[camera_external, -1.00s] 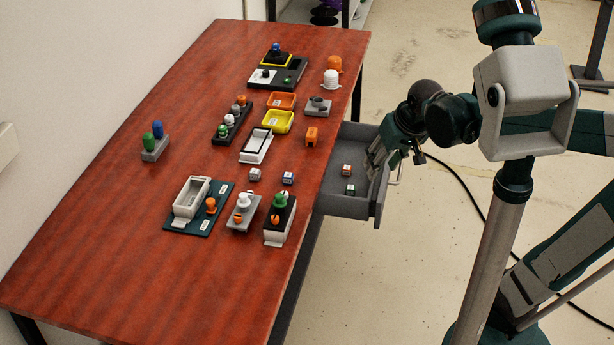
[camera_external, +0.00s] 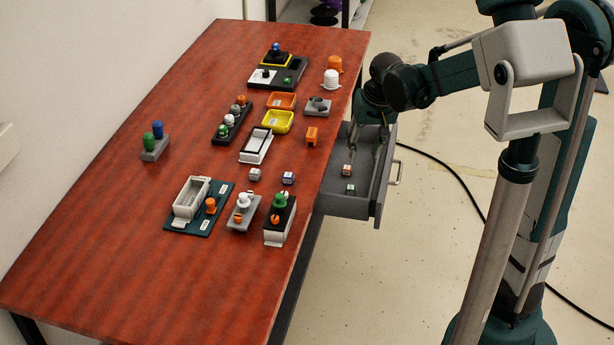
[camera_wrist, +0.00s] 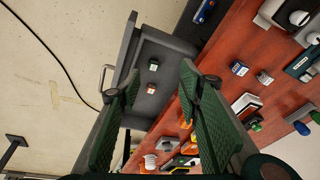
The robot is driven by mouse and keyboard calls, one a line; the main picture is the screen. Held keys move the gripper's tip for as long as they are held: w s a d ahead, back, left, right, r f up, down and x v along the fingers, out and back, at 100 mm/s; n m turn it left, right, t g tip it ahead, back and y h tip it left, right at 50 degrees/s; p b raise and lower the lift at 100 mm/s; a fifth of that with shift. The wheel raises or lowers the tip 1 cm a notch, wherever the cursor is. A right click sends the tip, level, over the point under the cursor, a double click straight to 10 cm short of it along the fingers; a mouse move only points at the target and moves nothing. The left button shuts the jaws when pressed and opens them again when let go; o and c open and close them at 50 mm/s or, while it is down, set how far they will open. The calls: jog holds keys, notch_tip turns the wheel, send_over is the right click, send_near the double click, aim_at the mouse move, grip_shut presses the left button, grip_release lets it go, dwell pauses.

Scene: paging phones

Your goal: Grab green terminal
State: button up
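A small cube with a green mark (camera_external: 350,189) lies on the floor of the open grey drawer, near its front end in the external view. It also shows in the wrist view (camera_wrist: 153,65). A similar cube with an orange mark (camera_external: 347,170) lies close to it and shows in the wrist view (camera_wrist: 151,88). My gripper (camera_external: 368,143) is over the far part of the drawer, fingers pointing down, apart from both cubes. In the wrist view my gripper (camera_wrist: 160,82) is open and empty, with both cubes between and beyond its fingertips.
The drawer (camera_external: 345,207) has raised walls and a handle (camera_external: 396,172). The red table (camera_external: 120,240) beside it holds several devices, including a grey stand with green and blue pegs (camera_external: 154,152) and a black-topped box with a green knob (camera_external: 279,222).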

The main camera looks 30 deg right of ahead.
jog(key=w+d+f+m+g+p, duration=0.2)
jog(key=w+f, duration=0.4)
jog(key=w, duration=0.1)
jog(key=m+g+p, duration=0.1)
jog(key=p, duration=0.1)
send_over(351, 187)
jog(key=shift+s+a+f, duration=0.1)
jog(key=shift+f, duration=2.05)
jog(key=shift+a+f, duration=0.1)
jog(key=shift+f, duration=2.05)
jog(key=shift+f, duration=0.15)
jog(key=shift+f, duration=1.15)
jog(key=shift+f, duration=0.1)
jog(key=shift+d+f+b, duration=0.1)
jog(key=shift+f+b, duration=0.55)
jog(key=shift+f, duration=1.85)
